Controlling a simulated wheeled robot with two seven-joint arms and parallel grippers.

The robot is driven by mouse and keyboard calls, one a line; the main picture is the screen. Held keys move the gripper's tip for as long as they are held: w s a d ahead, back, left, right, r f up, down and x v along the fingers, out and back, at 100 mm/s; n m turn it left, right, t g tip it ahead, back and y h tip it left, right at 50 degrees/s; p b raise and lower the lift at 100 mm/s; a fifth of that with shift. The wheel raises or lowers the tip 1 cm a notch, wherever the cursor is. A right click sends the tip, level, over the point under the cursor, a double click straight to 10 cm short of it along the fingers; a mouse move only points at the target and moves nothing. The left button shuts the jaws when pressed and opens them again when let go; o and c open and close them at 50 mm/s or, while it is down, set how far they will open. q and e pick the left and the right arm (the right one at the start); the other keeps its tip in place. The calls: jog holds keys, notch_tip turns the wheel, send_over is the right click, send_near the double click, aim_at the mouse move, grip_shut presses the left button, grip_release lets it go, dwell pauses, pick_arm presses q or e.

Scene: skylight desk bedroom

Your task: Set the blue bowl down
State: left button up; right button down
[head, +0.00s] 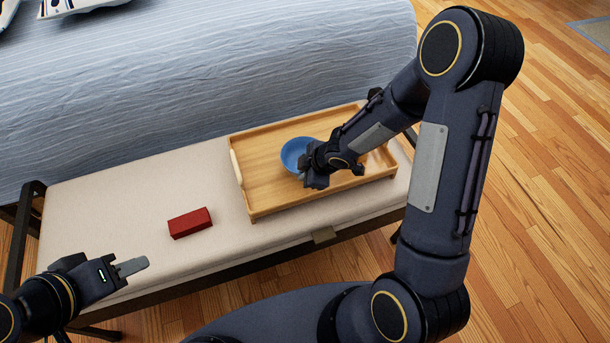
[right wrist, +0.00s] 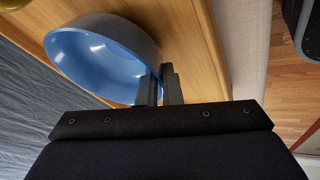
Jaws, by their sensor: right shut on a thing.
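The blue bowl (head: 293,150) is upright over the wooden tray (head: 246,193) on the bench, partly hidden by my right gripper. My right gripper (head: 303,170) is shut on the near right part of its rim. In the right wrist view the fingers (right wrist: 163,86) pinch the wall of the bowl (right wrist: 95,62), and its inside looks empty. I cannot tell whether its base touches the tray floor. My left gripper (head: 138,266) is away at the lower left, in front of the bench, holding nothing visible; its finger gap cannot be made out.
A red block (head: 190,223) lies on the beige bench cushion (head: 110,200) left of the tray. The tray has raised walls. A bed with a grey-blue cover (head: 200,80) stands behind. Wooden floor (head: 540,200) is open at the right.

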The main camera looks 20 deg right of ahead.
jog(key=shift+r, duration=0.1)
jog(key=c, duration=2)
grip_release()
jog(key=shift+f, duration=0.2)
jog(key=o, duration=0.4)
jog(key=shift+r, duration=0.1)
